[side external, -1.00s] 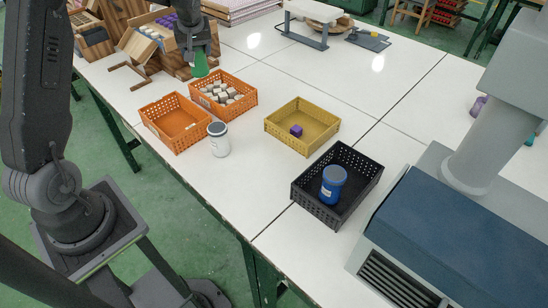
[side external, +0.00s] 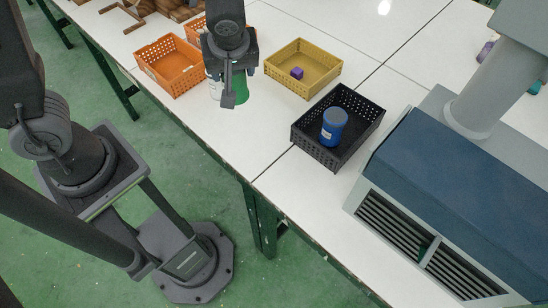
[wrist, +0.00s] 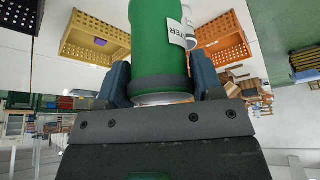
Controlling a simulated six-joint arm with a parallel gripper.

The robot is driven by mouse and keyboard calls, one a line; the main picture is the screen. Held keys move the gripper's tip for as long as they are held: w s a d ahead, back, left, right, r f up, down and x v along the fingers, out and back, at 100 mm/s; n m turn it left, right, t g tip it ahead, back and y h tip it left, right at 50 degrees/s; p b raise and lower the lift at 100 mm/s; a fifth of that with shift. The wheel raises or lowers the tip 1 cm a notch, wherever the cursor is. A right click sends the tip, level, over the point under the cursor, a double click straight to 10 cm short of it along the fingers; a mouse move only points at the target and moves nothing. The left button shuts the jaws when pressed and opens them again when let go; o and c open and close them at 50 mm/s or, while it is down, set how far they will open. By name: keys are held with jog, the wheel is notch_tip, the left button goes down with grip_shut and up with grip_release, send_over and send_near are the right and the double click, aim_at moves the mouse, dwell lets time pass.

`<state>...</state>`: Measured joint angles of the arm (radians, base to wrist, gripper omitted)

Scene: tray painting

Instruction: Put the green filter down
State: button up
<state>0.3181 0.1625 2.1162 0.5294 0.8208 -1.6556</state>
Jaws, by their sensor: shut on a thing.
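My gripper (side external: 228,92) is shut on the green filter (side external: 240,87), a green cylinder partly hidden behind the gripper in the side view. In the wrist view the green filter (wrist: 158,45) stands between the two blue-grey fingers, with a white label on its side. I cannot tell whether the filter touches the table. A white jar (side external: 213,91) is close behind it, mostly hidden. A blue jar (side external: 334,126) is in the black crate.
The black crate (side external: 310,151) is right of my gripper. The yellow crate (side external: 285,83) holds a purple cube (side external: 297,73). An orange crate (side external: 151,68) is at the back left, with another partly hidden beside it. Bare table (side external: 267,135) lies between my gripper and the black crate.

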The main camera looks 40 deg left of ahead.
aim_at(236, 85)
notch_tip(236, 85, down, 4)
jog(key=shift+r, duration=0.15)
jog(key=shift+d+f, duration=0.2)
jog(key=shift+f, duration=0.1)
jog(key=shift+d+f, duration=5.35)
jog(key=shift+d, duration=0.2)
jog(key=shift+f, duration=0.2)
jog(key=o, duration=1)
